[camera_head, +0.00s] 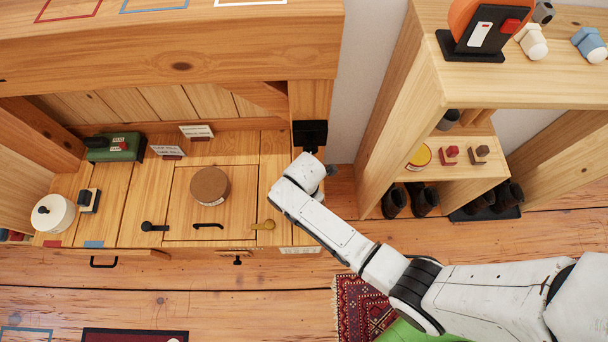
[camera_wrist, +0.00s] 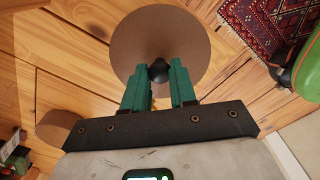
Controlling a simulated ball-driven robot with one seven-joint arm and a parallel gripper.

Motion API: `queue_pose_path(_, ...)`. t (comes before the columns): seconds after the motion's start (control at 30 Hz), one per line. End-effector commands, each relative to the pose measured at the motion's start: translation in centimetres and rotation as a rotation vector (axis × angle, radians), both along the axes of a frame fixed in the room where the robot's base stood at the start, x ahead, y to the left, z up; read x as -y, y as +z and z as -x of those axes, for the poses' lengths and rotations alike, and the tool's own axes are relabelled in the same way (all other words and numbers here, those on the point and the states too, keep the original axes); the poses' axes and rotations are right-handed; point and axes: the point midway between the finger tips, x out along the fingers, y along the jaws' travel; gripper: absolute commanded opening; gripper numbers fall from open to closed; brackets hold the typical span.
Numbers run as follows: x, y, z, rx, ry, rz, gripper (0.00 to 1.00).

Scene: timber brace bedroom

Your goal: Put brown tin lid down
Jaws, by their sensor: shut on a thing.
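The brown tin lid (camera_wrist: 160,35) is a flat round brown disc with a small black knob (camera_wrist: 158,72). In the wrist view my gripper (camera_wrist: 160,78), with green fingers, is shut on this knob. The disc is beyond the fingertips, and wooden planks show behind it. A round brown tin (camera_head: 209,186) with a pale label stands on the wooden worktop in the head view. A brown thing at the left of the wrist view (camera_wrist: 55,127), apart from the lid, looks like this tin. In the head view my gripper's fingers and the lid cannot be made out.
The worktop also holds a white pot (camera_head: 53,213), a green box (camera_head: 115,148) and small cards (camera_head: 197,131). Bare wood surrounds the tin. A red rug (camera_wrist: 280,28) lies on the floor.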

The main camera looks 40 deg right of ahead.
Motion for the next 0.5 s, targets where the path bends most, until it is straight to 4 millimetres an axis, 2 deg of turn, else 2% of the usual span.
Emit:
queue_pose_path(0.13, 0.2, -1.1, -0.8, 0.0, 0.0, 0.0, 0.0)
queue_pose_path(0.3, 0.2, -3.4, -0.7, -0.001, 0.0, 0.0, 0.0)
queue_pose_path(0.5, 0.2, -3.8, -0.7, 0.0, 0.0, 0.0, 0.0)
